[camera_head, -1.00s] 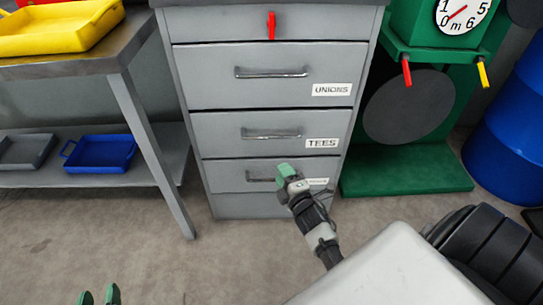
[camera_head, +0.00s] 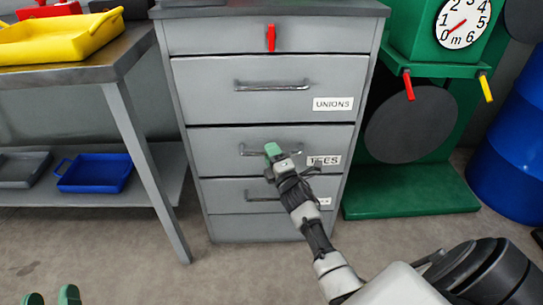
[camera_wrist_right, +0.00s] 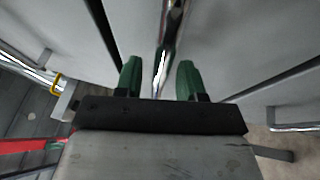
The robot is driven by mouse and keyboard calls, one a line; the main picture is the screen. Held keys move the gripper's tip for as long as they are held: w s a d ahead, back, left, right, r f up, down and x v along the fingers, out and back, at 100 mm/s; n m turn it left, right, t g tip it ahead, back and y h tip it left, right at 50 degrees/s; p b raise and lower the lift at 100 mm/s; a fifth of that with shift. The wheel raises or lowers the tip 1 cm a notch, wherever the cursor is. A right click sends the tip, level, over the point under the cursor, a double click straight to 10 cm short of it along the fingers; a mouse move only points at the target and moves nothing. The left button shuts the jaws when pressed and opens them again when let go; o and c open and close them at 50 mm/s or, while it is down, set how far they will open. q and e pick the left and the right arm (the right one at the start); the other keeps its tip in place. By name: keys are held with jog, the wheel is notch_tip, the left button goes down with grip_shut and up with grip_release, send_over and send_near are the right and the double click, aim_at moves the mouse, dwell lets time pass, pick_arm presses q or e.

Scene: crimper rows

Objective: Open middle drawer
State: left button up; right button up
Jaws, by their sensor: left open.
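The grey cabinet (camera_head: 180,100) has a column of drawers, all looking shut. The middle drawer (camera_head: 220,140), labelled TEES, has a horizontal metal bar handle (camera_head: 250,150). My right gripper (camera_head: 274,150) is in front of that handle and hides part of it. In the right wrist view, my right gripper (camera_wrist_right: 160,80) has its green fingers apart, with the shiny handle bar (camera_wrist_right: 170,40) running between them and a gap on each side. My left gripper (camera_head: 50,296) shows only as two separated green fingertips at the bottom left, empty and away from the cabinet.
A UNIONS drawer (camera_head: 220,88) is above and another drawer (camera_head: 225,190) below. A workbench (camera_head: 90,75) with a yellow tray (camera_head: 60,38) stands left. A green dial scale (camera_head: 415,205) and a blue barrel (camera_head: 510,150) stand right. The floor in front is clear.

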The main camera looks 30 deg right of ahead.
pick_arm(q)
jog(key=shift+r, duration=0.15)
pick_arm(e)
jog(key=shift+w, duration=0.2)
grip_shut()
